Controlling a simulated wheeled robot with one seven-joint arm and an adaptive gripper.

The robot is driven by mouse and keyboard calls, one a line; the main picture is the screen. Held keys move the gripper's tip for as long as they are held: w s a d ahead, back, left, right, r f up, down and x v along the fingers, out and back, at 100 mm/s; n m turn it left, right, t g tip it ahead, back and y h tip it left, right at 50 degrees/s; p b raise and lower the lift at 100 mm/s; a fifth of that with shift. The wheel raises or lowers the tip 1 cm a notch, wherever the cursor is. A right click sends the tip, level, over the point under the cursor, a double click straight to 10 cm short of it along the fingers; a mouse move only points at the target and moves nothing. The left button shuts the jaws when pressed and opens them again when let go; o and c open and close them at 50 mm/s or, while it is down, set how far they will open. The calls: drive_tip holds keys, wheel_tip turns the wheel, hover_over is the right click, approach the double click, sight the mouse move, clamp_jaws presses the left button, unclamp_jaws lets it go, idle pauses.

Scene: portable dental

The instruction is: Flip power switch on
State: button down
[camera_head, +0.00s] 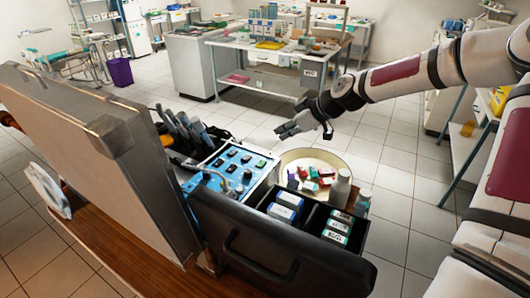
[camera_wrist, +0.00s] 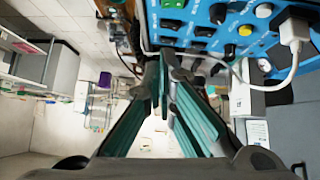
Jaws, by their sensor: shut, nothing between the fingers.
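The blue control panel (camera_head: 222,178) sits in an open case and carries several dark rocker switches and knobs. In the wrist view the panel (camera_wrist: 205,14) fills the upper right, with black and green rockers, a yellow button and a white plug with a cable. A green rocker (camera_wrist: 172,4) shows at the top edge. I cannot tell which one is the power switch. My gripper (camera_head: 282,131) is above and beyond the panel's far right corner, apart from it. In the wrist view its fingers (camera_wrist: 165,62) come together at the tips with nothing between them.
The raised case lid (camera_head: 100,140) stands to the left of the panel. Handpieces (camera_head: 178,130) stand along the panel's left side. A round tray (camera_head: 335,160) with small coloured items and boxes (camera_head: 338,228) in a dark compartment lie to the right.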

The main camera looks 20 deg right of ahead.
drive_tip(key=shift+a+f, duration=0.1)
hover_over(265, 161)
wheel_tip(265, 161, down, 7)
drive_tip(key=shift+s+r+b, duration=0.1)
drive_tip(key=shift+s+b, duration=0.05)
drive_tip(key=shift+b, duration=0.2)
wheel_tip(265, 161, down, 2)
drive_tip(key=shift+f, duration=0.2)
drive_tip(key=shift+w+f, duration=0.2)
drive_tip(key=shift+f, duration=0.65)
drive_tip(key=shift+w+d+f+b, duration=0.2)
drive_tip(key=shift+d+f+b, duration=0.1)
drive_tip(key=shift+f, duration=0.15)
drive_tip(key=shift+s+a, duration=0.1)
drive_tip(key=shift+a, duration=0.05)
drive_tip(key=shift+s+a+r, duration=0.1)
drive_tip(key=shift+s, duration=0.05)
